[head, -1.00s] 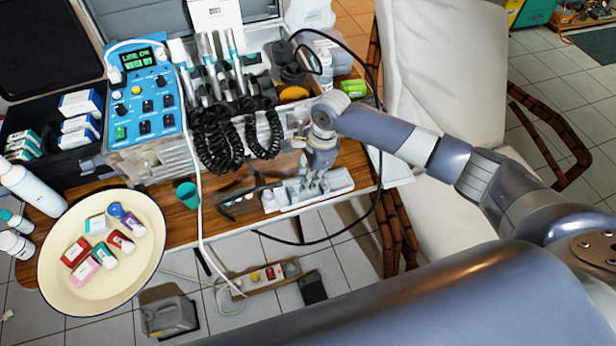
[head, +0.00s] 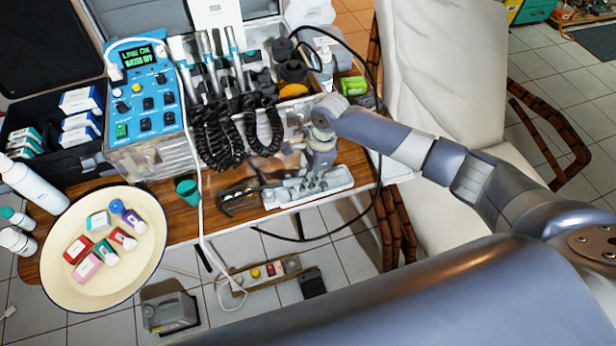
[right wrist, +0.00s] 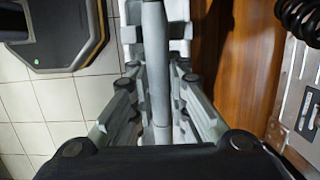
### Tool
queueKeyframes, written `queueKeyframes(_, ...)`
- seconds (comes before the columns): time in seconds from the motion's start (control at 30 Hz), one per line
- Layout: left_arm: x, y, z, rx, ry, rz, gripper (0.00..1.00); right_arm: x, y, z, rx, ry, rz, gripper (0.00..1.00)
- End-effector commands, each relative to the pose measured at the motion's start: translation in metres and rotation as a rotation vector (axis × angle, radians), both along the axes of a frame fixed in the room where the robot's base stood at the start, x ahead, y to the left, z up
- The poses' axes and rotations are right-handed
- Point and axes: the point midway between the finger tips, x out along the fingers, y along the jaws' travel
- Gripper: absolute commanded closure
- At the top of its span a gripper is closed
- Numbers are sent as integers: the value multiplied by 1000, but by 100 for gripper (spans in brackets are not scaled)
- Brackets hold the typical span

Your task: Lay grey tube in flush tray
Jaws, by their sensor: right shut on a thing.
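The flush tray (head: 338,187) is a long white tray at the front edge of the wooden table in the head view. Its pale wall also shows in the right wrist view (right wrist: 130,35). My right gripper (head: 312,180) is over the tray, pointing down. In the right wrist view its fingers (right wrist: 158,125) are shut on the grey tube (right wrist: 155,50), which runs lengthwise between them and over the tray. I cannot tell whether the tube touches the tray floor. In the head view the tube is hard to make out behind the fingers. My left gripper is not in view.
A blue-fronted dental unit (head: 148,95) with coiled black hoses stands behind the tray. Dark glasses (head: 238,200) lie just left of the tray, and a green cup (head: 188,190) stands farther left. A cream plate (head: 70,285) holds several small boxes. A pale chair (head: 440,80) is at right.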

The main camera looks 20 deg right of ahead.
Motion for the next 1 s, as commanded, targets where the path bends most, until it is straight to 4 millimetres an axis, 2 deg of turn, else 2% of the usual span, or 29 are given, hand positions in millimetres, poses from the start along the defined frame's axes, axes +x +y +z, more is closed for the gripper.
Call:
queueKeyframes(0.2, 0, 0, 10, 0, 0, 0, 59, 0, 1, 1, 0, 0, -1, 100)
queueKeyframes(0.47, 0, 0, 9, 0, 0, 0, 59, 0, 0, -1, -1, 0, 0, 100)
queueKeyframes(0.5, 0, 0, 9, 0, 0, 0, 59, 0, 0, -1, -1, 0, 0, 78)
queueKeyframes(0.57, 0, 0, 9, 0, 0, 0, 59, 0, 0, -1, 0, 0, 0, 65)
queueKeyframes(0.6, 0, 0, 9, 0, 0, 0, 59, 0, 0, -1, 0, 0, 0, 62)
queueKeyframes(1.0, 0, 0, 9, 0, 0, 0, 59, 0, 0, -1, -1, 0, 0, 62)
